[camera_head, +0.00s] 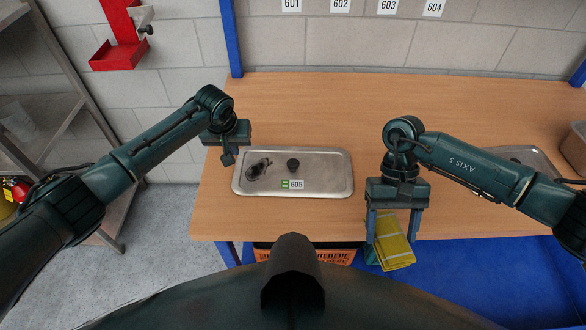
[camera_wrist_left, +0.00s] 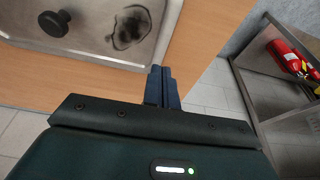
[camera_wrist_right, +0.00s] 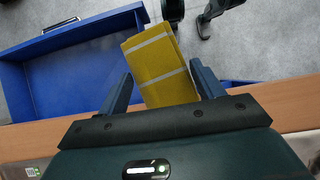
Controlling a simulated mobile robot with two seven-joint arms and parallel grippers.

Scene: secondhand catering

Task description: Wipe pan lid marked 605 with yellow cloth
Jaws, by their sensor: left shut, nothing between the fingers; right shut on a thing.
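The pan lid marked 605 (camera_head: 325,180) is a rectangular grey metal lid lying flat on the wooden table. It has a black knob (camera_head: 293,165), a 605 label with a green mark, and a dark smudge (camera_head: 258,168) left of the knob. The smudge also shows in the left wrist view (camera_wrist_left: 131,27). My left gripper (camera_head: 229,158) is shut and empty by the lid's upper left corner. My right gripper (camera_head: 391,240) is shut on the folded yellow cloth (camera_head: 392,252), at the table's front edge, right of the lid. The cloth hangs between its fingers in the right wrist view (camera_wrist_right: 160,65).
Another metal lid (camera_head: 530,156) lies at the right, partly behind my right arm. A brown container (camera_head: 576,150) stands at the right edge. A blue drawer (camera_wrist_right: 80,75) and an orange crate (camera_head: 335,257) are below the table front. The table's back is clear.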

